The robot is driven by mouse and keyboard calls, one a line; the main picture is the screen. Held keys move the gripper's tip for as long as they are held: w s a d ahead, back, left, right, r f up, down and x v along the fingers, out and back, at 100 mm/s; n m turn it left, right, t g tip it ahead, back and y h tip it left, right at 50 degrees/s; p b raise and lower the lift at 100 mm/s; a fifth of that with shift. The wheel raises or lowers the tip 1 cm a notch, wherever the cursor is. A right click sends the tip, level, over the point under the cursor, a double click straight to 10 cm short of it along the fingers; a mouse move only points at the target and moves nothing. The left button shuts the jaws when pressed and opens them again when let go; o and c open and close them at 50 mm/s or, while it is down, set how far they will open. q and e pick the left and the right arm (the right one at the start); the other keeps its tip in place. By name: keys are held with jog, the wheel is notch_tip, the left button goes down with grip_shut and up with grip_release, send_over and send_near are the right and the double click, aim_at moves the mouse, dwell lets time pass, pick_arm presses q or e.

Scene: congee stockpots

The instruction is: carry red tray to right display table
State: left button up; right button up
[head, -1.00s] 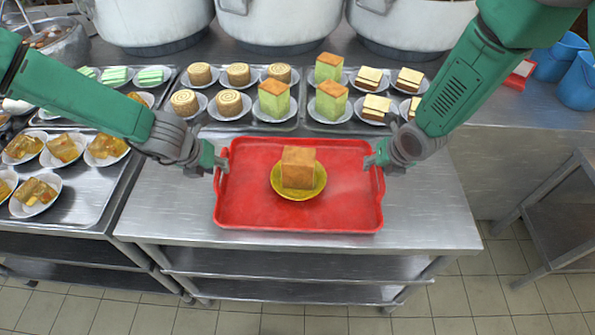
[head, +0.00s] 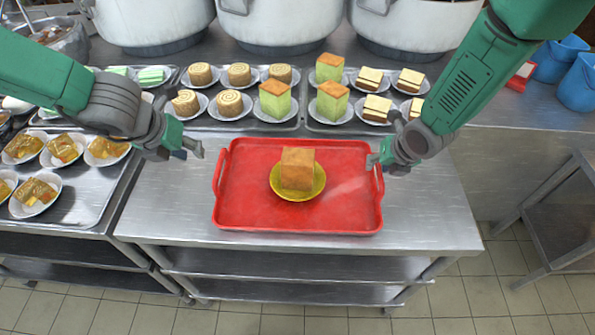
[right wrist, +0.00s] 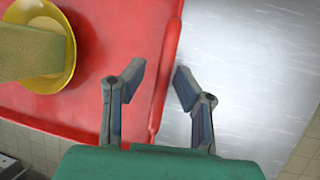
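The red tray (head: 240,205) lies flat on the steel table, with a raised handle on its left and right sides. A yellow plate (head: 290,193) with a tall brown-topped cake block (head: 297,170) stands on it. My left gripper (head: 192,150) is open and empty, apart from the left handle, up and to its left. My right gripper (head: 383,163) is at the right handle. In the right wrist view, its fingers (right wrist: 158,80) are apart, one on each side of the tray's right rim (right wrist: 162,75); contact cannot be told.
A steel side table (head: 560,215) stands at the right, cut by the frame edge, with a floor gap before it. Steel trays of small cakes line the back (head: 300,120) and left (head: 85,190). Large pots (head: 280,22) and blue buckets (head: 580,80) stand behind.

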pick_arm(q)
jog(key=shift+d, duration=0.15)
pick_arm(e)
jog(key=v, duration=1)
jog(key=shift+d, duration=0.3)
pick_arm(q)
jog(key=shift+d, duration=0.25)
pick_arm(e)
jog(key=shift+s+d, duration=0.15)
jog(key=shift+d, duration=0.1)
